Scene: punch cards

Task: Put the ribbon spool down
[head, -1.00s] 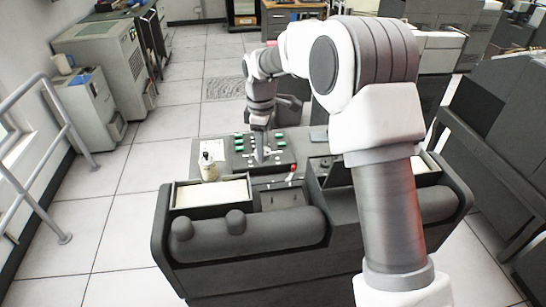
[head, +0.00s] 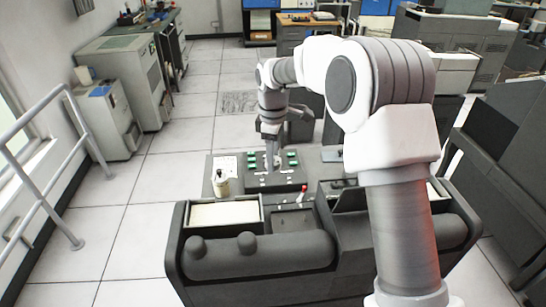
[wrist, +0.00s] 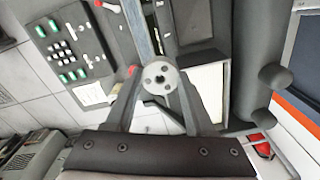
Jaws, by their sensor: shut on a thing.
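The ribbon spool (wrist: 158,76) shows in the wrist view as a pale round disc with small dark holes. My gripper (wrist: 157,92) is shut on it, one finger on each side. In the head view my gripper (head: 271,160) points down over the dark control panel with green buttons (head: 253,165), on the far side of the grey console. The spool is too small to make out there. In the wrist view the panel (wrist: 75,45) is at the upper left. I cannot tell how high the spool is above the console.
A pale-filled tray (head: 222,215) and two round knobs (head: 246,242) are nearer. Floor is clear to the left.

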